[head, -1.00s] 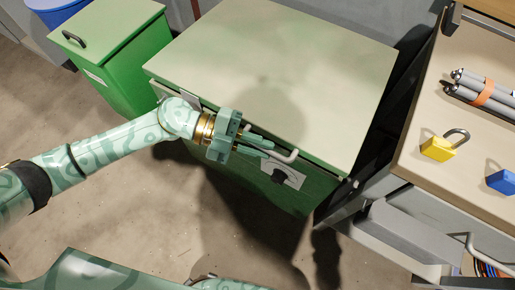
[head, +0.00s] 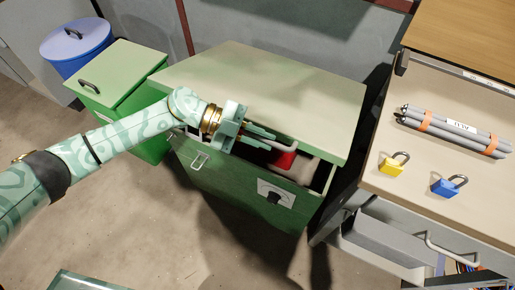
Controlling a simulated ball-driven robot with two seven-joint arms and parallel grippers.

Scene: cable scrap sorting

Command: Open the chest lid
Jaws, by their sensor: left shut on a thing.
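The green chest (head: 230,193) stands in the middle of the head view. Its pale lid (head: 270,88) is raised a little at the front, with a dark gap between lid and box. Something red and something pale show inside the gap. My left gripper (head: 262,137) is at the lid's front edge, shut on the lid handle (head: 290,170), a light bar whose far end shows past the fingers. The fingers partly hide the handle. A latch (head: 200,161) and a plate with a dark knob (head: 275,196) are on the chest front. My right gripper is not seen.
A smaller green bin (head: 112,80) and a blue round bin (head: 75,43) stand left of the chest. At right, a workbench (head: 400,192) holds grey tubes with orange bands (head: 455,131), a yellow padlock (head: 392,166) and a blue padlock (head: 446,187). Floor in front is clear.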

